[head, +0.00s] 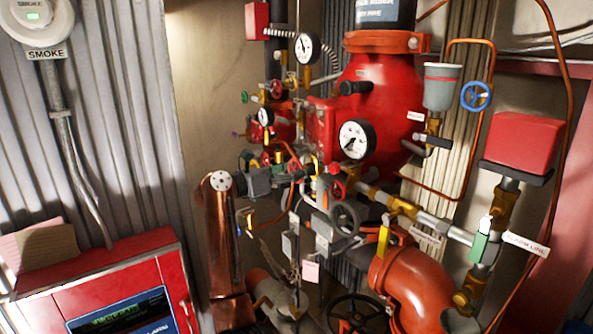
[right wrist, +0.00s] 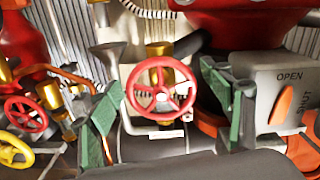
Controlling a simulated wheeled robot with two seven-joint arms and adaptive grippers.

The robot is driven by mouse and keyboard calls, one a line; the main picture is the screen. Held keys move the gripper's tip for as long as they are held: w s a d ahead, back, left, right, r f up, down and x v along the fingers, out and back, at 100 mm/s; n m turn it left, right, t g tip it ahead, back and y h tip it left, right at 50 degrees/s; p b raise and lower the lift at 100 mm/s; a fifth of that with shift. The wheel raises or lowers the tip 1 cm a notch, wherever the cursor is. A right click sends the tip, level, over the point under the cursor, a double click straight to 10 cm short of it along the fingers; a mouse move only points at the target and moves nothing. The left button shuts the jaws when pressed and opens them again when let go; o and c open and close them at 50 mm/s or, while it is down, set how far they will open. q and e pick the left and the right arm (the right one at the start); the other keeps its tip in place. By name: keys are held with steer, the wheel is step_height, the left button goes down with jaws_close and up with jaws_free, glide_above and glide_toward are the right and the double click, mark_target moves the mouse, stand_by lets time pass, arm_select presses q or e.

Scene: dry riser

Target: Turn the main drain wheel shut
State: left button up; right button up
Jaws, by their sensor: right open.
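A red spoked handwheel (right wrist: 162,85), which I take to be the main drain wheel, is near the centre of the right wrist view. A small label (right wrist: 168,134), too blurred to read, sits below it. My right gripper (right wrist: 168,115) is open and empty, its green-padded fingers apart on either side of the wheel, with a gap on both sides. In the head view my right gripper (head: 288,168) is small among the pipework, left of a red wheel (head: 337,188) that seems to be the same one. Its fingertips are hard to make out there. My left gripper is not in view.
A grey box marked OPEN and SHUT (right wrist: 280,85) stands close beside the right finger. Another red wheel (right wrist: 25,114) and a yellow wheel (right wrist: 14,150) are at left. A gauge (head: 356,139) and an orange pipe elbow (head: 415,285) crowd the area in the head view.

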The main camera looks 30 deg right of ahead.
steer(key=a, duration=1.2)
steer(key=shift+s, duration=0.45)
